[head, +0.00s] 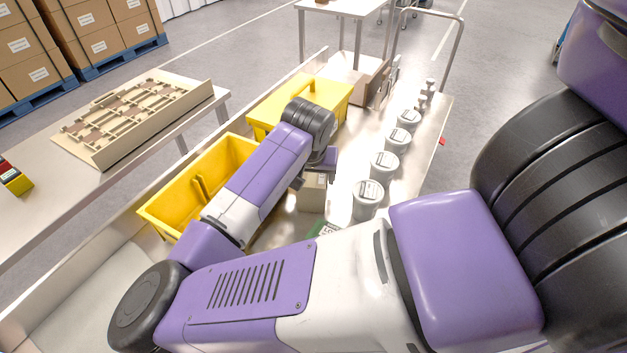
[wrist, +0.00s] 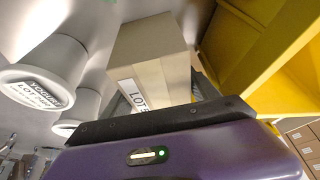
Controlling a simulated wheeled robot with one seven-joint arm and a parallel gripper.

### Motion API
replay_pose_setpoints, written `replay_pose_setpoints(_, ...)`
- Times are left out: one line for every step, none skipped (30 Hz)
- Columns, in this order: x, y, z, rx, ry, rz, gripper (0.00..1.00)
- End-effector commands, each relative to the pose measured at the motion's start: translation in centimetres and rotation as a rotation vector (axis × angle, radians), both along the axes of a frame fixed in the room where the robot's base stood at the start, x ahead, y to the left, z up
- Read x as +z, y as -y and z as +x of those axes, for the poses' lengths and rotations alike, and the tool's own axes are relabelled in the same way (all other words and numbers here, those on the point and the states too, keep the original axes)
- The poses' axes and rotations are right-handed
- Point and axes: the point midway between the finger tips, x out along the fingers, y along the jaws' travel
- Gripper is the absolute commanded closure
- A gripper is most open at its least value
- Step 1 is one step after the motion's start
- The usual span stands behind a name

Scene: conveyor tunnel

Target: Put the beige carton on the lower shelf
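The beige carton (head: 314,188) stands on the light work surface, partly hidden by my wrist in the head view. In the wrist view the carton (wrist: 152,55) rises just beyond the dark front bar of my gripper, with a white "LOT" label low on it. My gripper (head: 316,176) is at the carton; its fingers are mostly hidden, so I cannot tell whether they grip it or only stand around it.
White lidded tubs (head: 368,198) line the right side. A green labelled item (head: 325,230) lies nearer. A brown box (head: 372,82) stands at the back.

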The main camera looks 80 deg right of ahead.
Motion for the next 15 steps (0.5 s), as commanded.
replay_pose_setpoints(0.00,0.01,0.00,0.000,0.000,0.000,0.35)
replay_pose_setpoints(0.00,0.01,0.00,0.000,0.000,0.000,0.41)
replay_pose_setpoints(0.01,0.01,0.00,0.000,0.000,0.000,0.49)
replay_pose_setpoints(0.01,0.01,0.00,0.000,0.000,0.000,0.54)
replay_pose_setpoints(0.01,0.01,0.00,0.000,0.000,0.000,0.60)
replay_pose_setpoints(0.01,0.01,0.00,0.000,0.000,0.000,0.68)
replay_pose_setpoints(0.01,0.01,0.00,0.000,0.000,0.000,0.74)
replay_pose_setpoints(0.01,0.01,0.00,0.000,0.000,0.000,0.80)
replay_pose_setpoints(0.01,0.01,0.00,0.000,0.000,0.000,0.88)
replay_pose_setpoints(0.01,0.01,0.00,0.000,0.000,0.000,0.94)
replay_pose_setpoints(0.01,0.01,0.00,0.000,0.000,0.000,1.00)
replay_pose_setpoints(0.10,0.05,0.02,0.000,0.000,-0.002,1.00)
replay_pose_setpoints(0.10,0.05,0.02,0.000,0.000,-0.002,1.00)
replay_pose_setpoints(0.10,0.05,0.02,0.000,0.000,-0.002,1.00)
replay_pose_setpoints(0.09,0.04,0.02,0.000,0.000,-0.002,1.00)
